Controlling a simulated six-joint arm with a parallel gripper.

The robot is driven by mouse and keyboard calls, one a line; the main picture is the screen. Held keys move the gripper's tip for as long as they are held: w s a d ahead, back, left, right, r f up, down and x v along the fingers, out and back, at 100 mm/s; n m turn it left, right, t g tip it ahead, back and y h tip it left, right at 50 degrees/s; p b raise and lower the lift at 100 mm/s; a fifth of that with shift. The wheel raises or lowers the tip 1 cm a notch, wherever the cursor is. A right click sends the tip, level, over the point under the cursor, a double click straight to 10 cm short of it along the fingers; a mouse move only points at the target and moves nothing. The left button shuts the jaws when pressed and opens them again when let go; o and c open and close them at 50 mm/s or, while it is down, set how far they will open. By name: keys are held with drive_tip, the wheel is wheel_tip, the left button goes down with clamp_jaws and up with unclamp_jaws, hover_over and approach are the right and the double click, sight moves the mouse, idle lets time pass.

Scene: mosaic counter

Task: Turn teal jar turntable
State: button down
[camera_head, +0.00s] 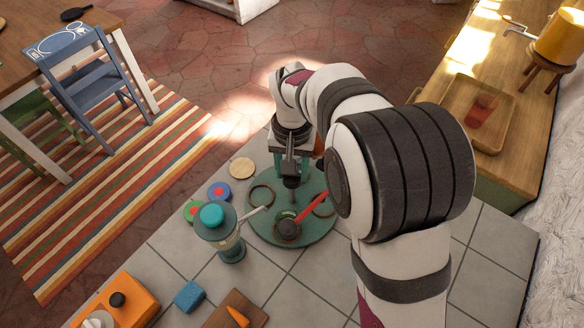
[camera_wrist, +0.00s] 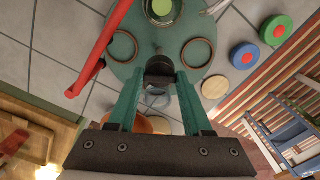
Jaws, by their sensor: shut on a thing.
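The teal turntable (camera_head: 318,230) is a flat round disc on the tiled counter; it also shows in the wrist view (camera_wrist: 187,27). It carries open rings and a dark round item with a green top (camera_head: 288,228). A red bar (camera_head: 311,206) slants over its right part. My gripper (camera_head: 291,182) is above the disc, pointing down, its teal fingers closed around a dark upright knob (camera_wrist: 159,66) near the middle of the disc. The fingers partly hide the knob.
A pale wooden disc (camera_head: 242,167), a blue-and-red disc (camera_head: 218,191) and a green-and-red disc (camera_head: 194,211) lie left of the turntable.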

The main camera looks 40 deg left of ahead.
drive_tip(key=shift+r+m, duration=0.1)
drive_tip(key=shift+m, duration=2.6)
drive_tip(key=c, duration=0.6)
unclamp_jaws()
wheel_tip(320, 180, up, 16)
